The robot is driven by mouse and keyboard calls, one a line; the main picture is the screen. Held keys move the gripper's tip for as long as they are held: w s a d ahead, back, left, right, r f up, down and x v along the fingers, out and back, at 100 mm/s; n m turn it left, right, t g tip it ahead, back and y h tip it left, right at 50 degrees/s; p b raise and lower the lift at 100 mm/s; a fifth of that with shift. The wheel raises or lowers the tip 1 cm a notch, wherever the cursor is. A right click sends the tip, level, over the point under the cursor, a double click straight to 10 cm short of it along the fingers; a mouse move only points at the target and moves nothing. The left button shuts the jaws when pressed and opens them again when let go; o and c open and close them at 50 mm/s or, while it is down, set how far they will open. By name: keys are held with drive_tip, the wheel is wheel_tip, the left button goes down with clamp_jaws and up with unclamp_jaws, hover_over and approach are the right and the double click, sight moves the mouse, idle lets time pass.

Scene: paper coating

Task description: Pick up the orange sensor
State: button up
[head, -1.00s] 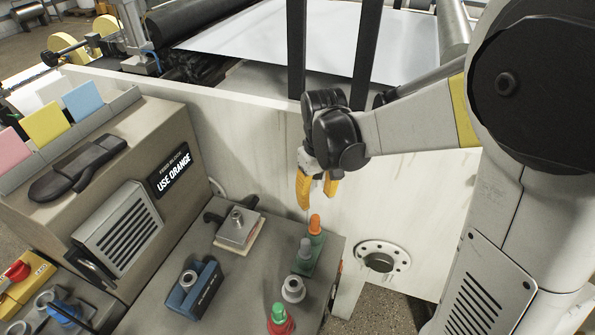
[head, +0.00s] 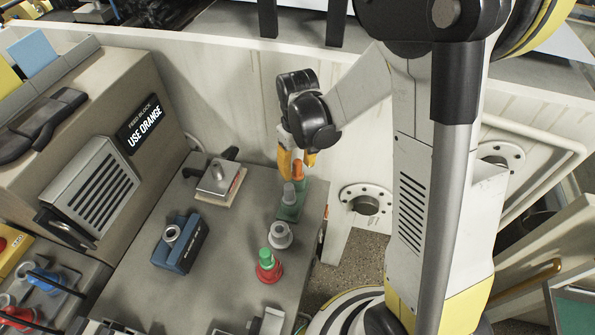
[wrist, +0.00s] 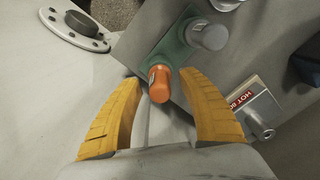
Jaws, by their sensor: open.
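The orange sensor (head: 298,170) stands upright on a green base (head: 291,207) near the back right edge of the grey bench. A grey sensor (head: 289,193) stands beside it on the same base. My gripper (head: 297,165) is open and points down over the orange sensor. In the wrist view the orange sensor (wrist: 159,84) lies between the two yellow fingertips, with a gap on both sides.
A grey ring-shaped part (head: 279,235) and a red part with a green top (head: 268,265) stand in front. A metal block (head: 220,180) and a blue block (head: 180,243) stand to the left. A pale wall (head: 235,110) rises behind, and a sign reads "USE ORANGE" (head: 144,127).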

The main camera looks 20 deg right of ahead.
drive_tip(key=shift+r, duration=0.1)
clamp_jaws()
